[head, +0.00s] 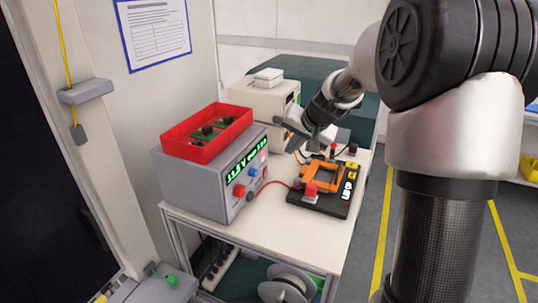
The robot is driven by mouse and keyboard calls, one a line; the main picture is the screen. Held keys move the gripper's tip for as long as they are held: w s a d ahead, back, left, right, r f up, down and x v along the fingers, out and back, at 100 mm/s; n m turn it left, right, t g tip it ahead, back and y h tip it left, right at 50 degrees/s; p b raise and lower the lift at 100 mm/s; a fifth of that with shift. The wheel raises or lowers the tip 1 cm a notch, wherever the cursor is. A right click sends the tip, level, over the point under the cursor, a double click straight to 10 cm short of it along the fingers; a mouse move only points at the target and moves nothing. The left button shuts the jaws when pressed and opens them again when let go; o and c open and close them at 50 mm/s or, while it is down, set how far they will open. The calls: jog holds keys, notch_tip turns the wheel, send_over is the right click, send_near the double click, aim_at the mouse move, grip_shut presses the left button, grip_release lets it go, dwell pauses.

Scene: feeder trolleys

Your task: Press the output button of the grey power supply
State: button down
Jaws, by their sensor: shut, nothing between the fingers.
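The grey power supply (192,186) stands at the left of a white trolley top. Its front faces right, with green digits on a dark display (246,166), a red knob (239,190), a blue knob (253,173) and small controls lower down. I cannot tell for sure which small control is the output button. My gripper (303,140) is shut and empty. It is up and to the right of the supply's front, apart from it, over the back of the trolley. Its fingertips are small and partly unclear against my wrist.
A red bin (190,151) with green boards sits on the supply. A cream instrument (262,99) stands behind, near my gripper. A black fixture with an orange frame (322,178) lies at right, a red lead running from it towards the supply. A cable reel (287,288) sits below.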

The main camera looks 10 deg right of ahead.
aim_at(263, 158)
jog(key=w+a+f, duration=0.5)
jog(key=w+f, duration=0.3)
jog(key=shift+p, duration=0.4)
jog(key=shift+a, duration=0.1)
